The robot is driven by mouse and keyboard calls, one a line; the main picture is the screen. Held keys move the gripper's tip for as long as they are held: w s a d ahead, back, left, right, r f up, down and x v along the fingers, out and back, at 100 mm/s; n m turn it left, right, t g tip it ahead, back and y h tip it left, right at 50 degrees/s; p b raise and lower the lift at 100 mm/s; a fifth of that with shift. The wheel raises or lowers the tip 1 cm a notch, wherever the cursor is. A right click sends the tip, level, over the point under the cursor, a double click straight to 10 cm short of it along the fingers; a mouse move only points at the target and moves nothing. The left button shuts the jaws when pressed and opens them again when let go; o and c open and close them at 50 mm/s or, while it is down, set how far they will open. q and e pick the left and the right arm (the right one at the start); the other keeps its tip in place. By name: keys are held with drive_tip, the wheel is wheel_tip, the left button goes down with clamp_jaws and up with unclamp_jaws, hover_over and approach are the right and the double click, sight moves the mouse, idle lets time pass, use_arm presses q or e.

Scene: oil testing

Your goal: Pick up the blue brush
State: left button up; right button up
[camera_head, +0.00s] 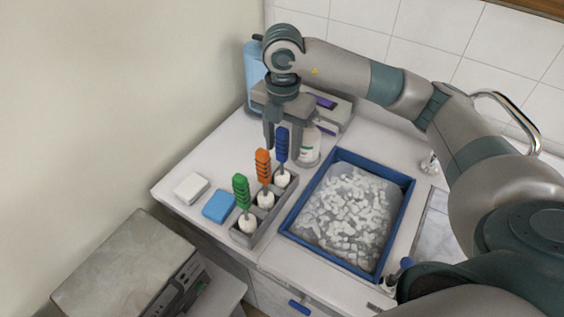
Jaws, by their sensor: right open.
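The blue brush (282,146) stands upright in the far slot of a grey rack (249,240), its handle up and its white head in the slot. My right gripper (281,149) is above the rack, pointing down, with its open fingers on either side of the blue handle. I cannot tell whether the fingers touch the handle. An orange brush (263,166) stands in the middle slot and a green brush (241,192) in the near slot. My left gripper is not in view.
A blue tray (378,262) of white pieces lies right of the rack. A white bottle (310,146), a grey device (343,112) and a large blue bottle (254,72) stand behind. A blue sponge (219,206) and a white block (191,188) lie left. A tap (512,108) is at the right.

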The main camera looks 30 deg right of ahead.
sight(282, 154)
wheel_tip(282, 154, down, 3)
drive_tip(key=shift+r+p, duration=0.1)
drive_tip(key=shift+p, duration=0.65)
drive_tip(key=shift+w+f, duration=0.1)
drive_tip(key=shift+f, duration=0.3)
drive_tip(key=c, duration=1.1)
